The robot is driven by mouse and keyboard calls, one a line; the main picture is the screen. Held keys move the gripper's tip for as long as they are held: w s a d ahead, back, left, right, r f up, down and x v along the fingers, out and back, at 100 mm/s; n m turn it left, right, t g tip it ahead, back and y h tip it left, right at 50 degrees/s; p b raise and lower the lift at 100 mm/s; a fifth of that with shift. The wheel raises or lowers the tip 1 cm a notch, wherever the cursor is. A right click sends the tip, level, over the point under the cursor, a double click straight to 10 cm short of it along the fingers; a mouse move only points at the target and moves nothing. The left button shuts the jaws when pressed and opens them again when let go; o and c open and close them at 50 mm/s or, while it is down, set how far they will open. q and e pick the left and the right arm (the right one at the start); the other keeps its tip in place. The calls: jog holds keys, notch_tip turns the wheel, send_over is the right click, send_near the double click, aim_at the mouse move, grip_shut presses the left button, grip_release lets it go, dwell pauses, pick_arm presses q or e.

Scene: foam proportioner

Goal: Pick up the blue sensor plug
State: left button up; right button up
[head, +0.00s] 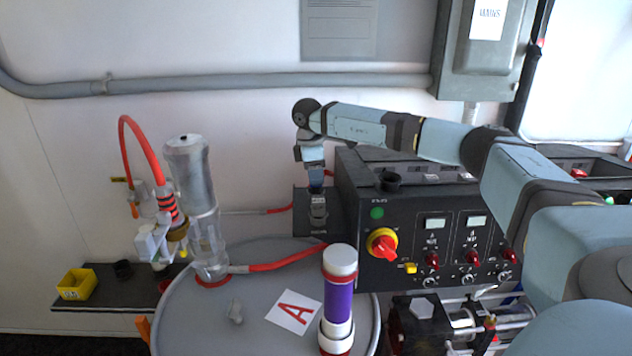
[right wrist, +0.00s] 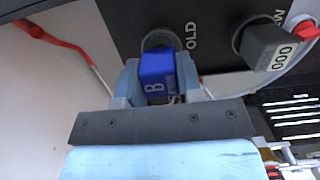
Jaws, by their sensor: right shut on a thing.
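The blue sensor plug (right wrist: 155,78) is a small blue block marked with a letter B. It sits between the two fingers of my right gripper (right wrist: 156,84), which are shut on its sides. In the head view my right gripper (head: 314,158) points down above the black side panel (head: 333,212), left of the control box. My left gripper is out of view.
The control box (head: 440,235) has a red-yellow knob (head: 382,244). A grey drum (head: 255,262) carries a clear cylinder (head: 207,240) and a purple-banded tube (head: 338,300). A yellow bin (head: 77,284) stands left.

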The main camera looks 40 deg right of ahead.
notch_tip(320, 180, up, 23)
jog(key=p, duration=0.3)
jog(key=shift+r, duration=0.1)
dwell(0.4)
